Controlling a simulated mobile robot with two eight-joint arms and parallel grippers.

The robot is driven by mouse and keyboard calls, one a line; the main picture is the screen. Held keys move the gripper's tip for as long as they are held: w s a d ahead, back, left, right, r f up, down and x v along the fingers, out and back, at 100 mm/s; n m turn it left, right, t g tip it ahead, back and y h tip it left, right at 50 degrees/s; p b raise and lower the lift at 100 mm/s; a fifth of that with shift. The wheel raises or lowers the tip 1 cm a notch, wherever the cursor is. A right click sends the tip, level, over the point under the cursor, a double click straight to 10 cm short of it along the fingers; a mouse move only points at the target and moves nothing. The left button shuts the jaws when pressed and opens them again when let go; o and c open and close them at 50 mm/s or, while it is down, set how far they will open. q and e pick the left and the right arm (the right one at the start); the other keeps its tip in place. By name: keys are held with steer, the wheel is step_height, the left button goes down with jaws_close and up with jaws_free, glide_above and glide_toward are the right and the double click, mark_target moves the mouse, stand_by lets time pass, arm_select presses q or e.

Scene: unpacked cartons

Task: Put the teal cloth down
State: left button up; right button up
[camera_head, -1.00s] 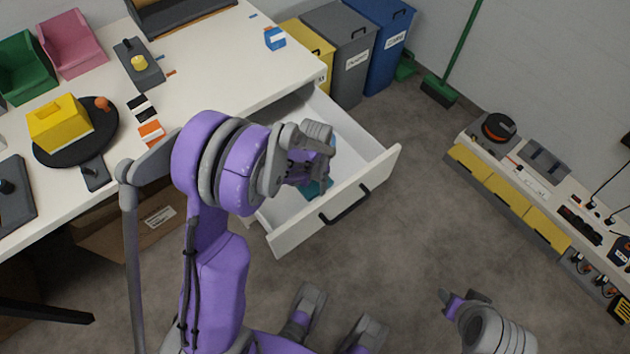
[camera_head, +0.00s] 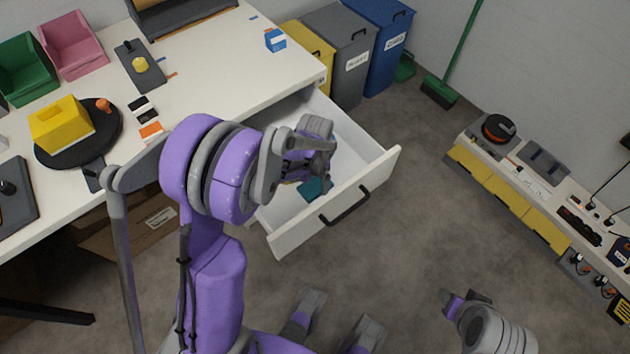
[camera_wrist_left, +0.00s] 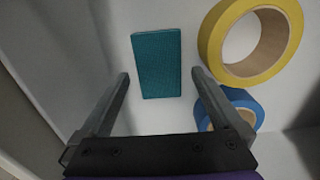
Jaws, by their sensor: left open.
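The teal cloth (camera_wrist_left: 157,63) is a flat folded rectangle lying on the white floor of the open drawer (camera_head: 372,178). In the head view the cloth (camera_head: 316,188) shows partly below my left gripper (camera_head: 325,172), which hides the rest. My left gripper is open above the drawer. In the left wrist view its two fingers (camera_wrist_left: 160,78) are spread, with the cloth between and beyond their tips, apart from both. My right arm's end (camera_head: 466,300) shows at the lower right, and its jaws are too unclear to read.
A yellow tape roll (camera_wrist_left: 211,45) and a blue tape roll (camera_wrist_left: 200,118) lie in the drawer to the right of the cloth. The white table (camera_head: 215,70) stands behind. Grey (camera_head: 343,60) and blue (camera_head: 375,45) bins stand beyond the drawer.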

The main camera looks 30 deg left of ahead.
mark_target(315, 185)
arm_select(q)
step_height(315, 185, up, 8)
steer(key=r+p, duration=0.1)
steer(key=s+d+r+n+t, duration=0.2)
steer(key=s+d+r, duration=0.1)
steer(key=s, duration=0.5)
steer(key=s+d+r+n+t, duration=0.2)
steer(key=s+d+r, duration=0.1)
steer(key=s, duration=0.6)
steer(key=shift+s+d+r+n+t, duration=0.3)
steer(key=shift+d+r+t, duration=0.1)
steer(key=shift+r, duration=0.25)
steer(key=shift+c, duration=0.2)
